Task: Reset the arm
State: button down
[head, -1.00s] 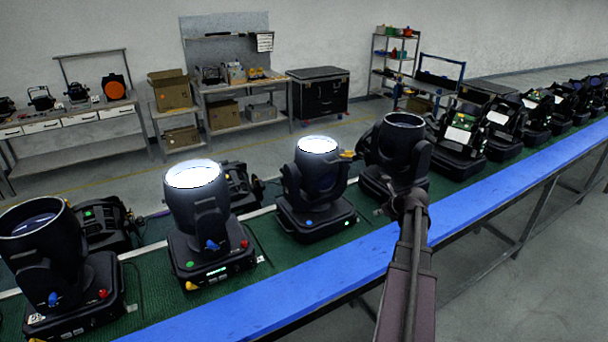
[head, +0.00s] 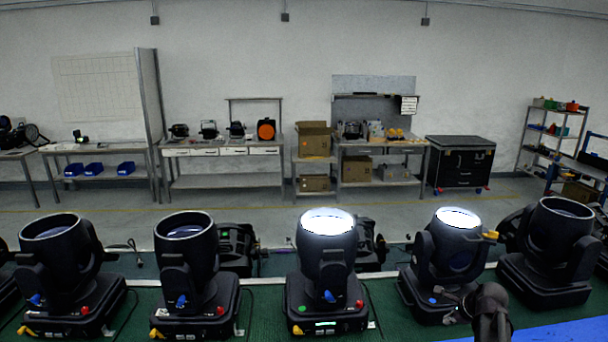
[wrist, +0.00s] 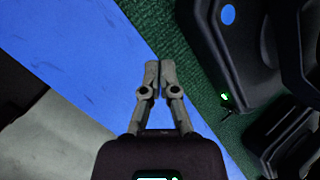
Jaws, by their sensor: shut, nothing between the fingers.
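My gripper (wrist: 153,78) shows in the wrist view with its two grey fingers together and nothing between them. It is over the line between the blue edge strip (wrist: 85,50) and the green belt (wrist: 175,30). In the head view my gripper (head: 455,307) is at the lower right, in front of a lit par can (head: 455,245). Part of my arm shows at the bottom edge. The base of a black fixture with a blue dot (wrist: 228,14) is to the right of the fingers in the wrist view, apart from them.
Another lit par can (head: 326,255) and several unlit ones, such as this dark can (head: 186,250), stand along the belt. Behind are a workbench with drawers (head: 222,148), cardboard boxes (head: 313,140), a black case (head: 460,160) and a shelf rack (head: 548,135).

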jog(key=s+a+f+n+g, duration=0.1)
jog(key=a+n, duration=0.3)
jog(key=a, duration=0.2)
jog(key=a+f+n+g+b, duration=0.1)
jog(key=a+n, duration=0.3)
jog(key=a, duration=0.1)
jog(key=s+a+f+n+g, duration=0.1)
jog(key=a+n, duration=0.3)
jog(key=a, duration=0.2)
jog(key=shift+s+a+f, duration=0.3)
jog(key=shift+f, duration=0.1)
jog(key=s+a+n+g, duration=0.1)
jog(key=s+a+n, duration=0.1)
jog(key=a+n, duration=0.1)
jog(key=s+a+f+n+h+b, duration=0.1)
jog(key=s+a+n, duration=0.1)
jog(key=a+n, duration=0.2)
jog(key=s+a+f+n+g+b, duration=0.1)
jog(key=s+a+n, duration=0.1)
jog(key=a+n, duration=0.2)
jog(key=shift+s+a+g+h, duration=0.15)
jog(key=shift+a+g+h, duration=0.2)
jog(key=shift+a, duration=0.3)
jog(key=shift+s+a+n, duration=0.2)
jog(key=shift+n, duration=0.3)
